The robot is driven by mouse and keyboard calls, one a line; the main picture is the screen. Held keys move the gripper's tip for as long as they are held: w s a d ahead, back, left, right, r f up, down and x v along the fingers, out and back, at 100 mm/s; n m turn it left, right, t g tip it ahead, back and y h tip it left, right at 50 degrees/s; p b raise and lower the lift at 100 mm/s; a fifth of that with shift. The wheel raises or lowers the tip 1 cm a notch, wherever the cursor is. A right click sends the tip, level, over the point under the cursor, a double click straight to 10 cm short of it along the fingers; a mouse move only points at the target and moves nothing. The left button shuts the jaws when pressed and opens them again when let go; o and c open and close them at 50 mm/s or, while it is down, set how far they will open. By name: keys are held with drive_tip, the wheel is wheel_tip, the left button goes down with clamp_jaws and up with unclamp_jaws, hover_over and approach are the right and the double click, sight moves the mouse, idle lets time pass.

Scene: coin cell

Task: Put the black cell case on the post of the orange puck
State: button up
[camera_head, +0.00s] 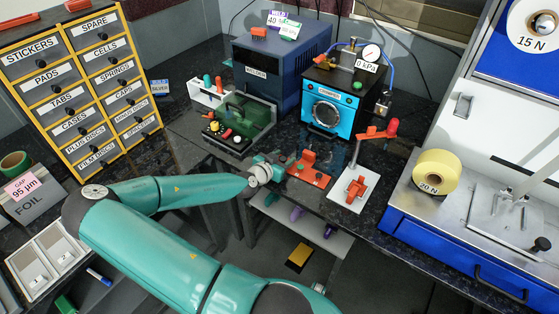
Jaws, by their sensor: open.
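My gripper (283,165) is at the end of my teal arm, low over the front of the dark bench. It is small and partly hidden by its own wrist, and its jaws are open. Just right of it stands an orange-red fixture (308,170) with a flat base and a raised part. Another orange-red piece (355,190) sits on a white plate to the right. I cannot tell which of these is the orange puck or make out its post. I cannot make out the black cell case.
A green device (246,116) and a blue welder box (280,65) stand behind my gripper. A cyan-fronted box (334,110) with a gauge stands behind the fixtures. Labelled drawers (85,80) stand at left.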

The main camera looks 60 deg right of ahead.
drive_tip(key=v, duration=1.3)
drive_tip(key=shift+a, duration=0.4)
